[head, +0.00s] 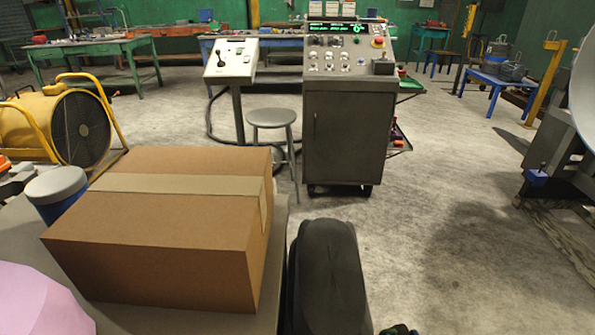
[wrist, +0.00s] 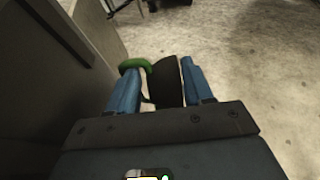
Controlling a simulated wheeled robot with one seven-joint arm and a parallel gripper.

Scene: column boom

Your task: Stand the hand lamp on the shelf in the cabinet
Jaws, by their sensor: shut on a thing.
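In the wrist view, my gripper (wrist: 158,82) has two blue fingers, shut on a black thing with a curved green part, which I take as the hand lamp (wrist: 168,84). The lamp is held between the fingers, its green part by the left finger; its far end is hard to make out. In the head view, a small dark and green piece at the bottom edge, right of my dark arm, may be the lamp; the gripper is not clear there. No open cabinet with a shelf shows. A grey console cabinet (head: 345,140) with a closed door stands ahead.
A cardboard box (head: 160,235) sits on a surface at the near left, beside a blue tub (head: 57,190). A yellow fan (head: 75,125) and a stool (head: 271,118) stand farther back. In the wrist view, a grey panel (wrist: 50,75) is close on the left.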

